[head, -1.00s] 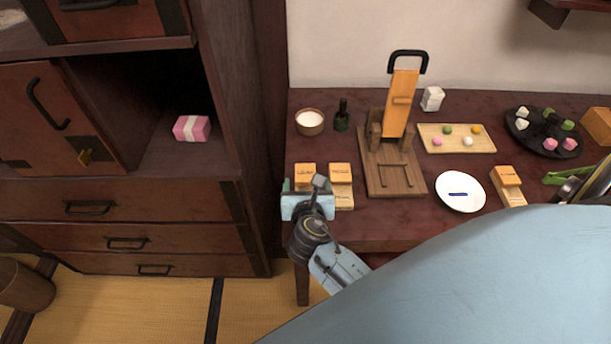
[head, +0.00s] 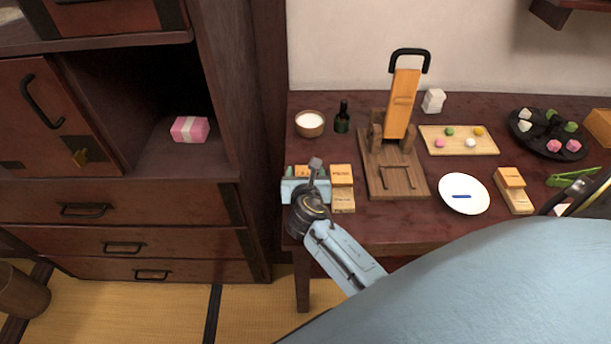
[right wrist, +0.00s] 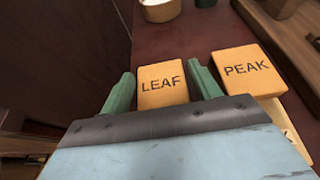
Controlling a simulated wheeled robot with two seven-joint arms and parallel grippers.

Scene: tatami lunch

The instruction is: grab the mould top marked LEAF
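The mould top marked LEAF (right wrist: 162,85) is an orange block with dark letters. It lies near the table's front left; in the head view it (head: 304,171) is mostly hidden by my right gripper. My right gripper (right wrist: 162,88) is open, with its green fingers on either side of the LEAF top, close to its sides. I cannot tell whether they touch it. The gripper also shows in the head view (head: 306,174).
The top marked PEAK (right wrist: 247,70) stands close on the right, on a pale base (head: 343,203). A wooden press (head: 395,180), a white plate (head: 463,205) and another mould (head: 513,190) are further right. A bowl (head: 310,123) and a dark bottle (head: 342,120) stand behind.

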